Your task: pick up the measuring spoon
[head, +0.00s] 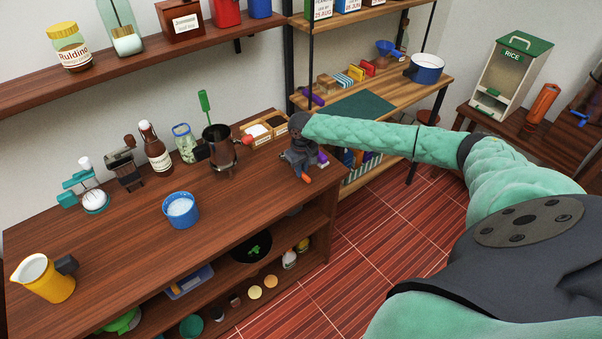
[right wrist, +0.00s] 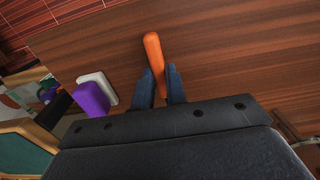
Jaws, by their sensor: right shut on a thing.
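The measuring spoon shows as an orange handle (right wrist: 153,48) between my right fingertips in the right wrist view. Its far end sticks out beyond the fingers over the brown wooden top; the rest of it is hidden by the gripper. In the head view its orange end (head: 306,179) shows just below my right gripper (head: 302,168), near the right end of the wooden counter. My right gripper (right wrist: 161,78) is shut on it. I cannot tell whether the spoon touches the counter. My left gripper is not in view.
A purple and white object (right wrist: 92,98) lies close beside the gripper. A blue cup (head: 181,209) stands nearer the front. The counter's right edge is close.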

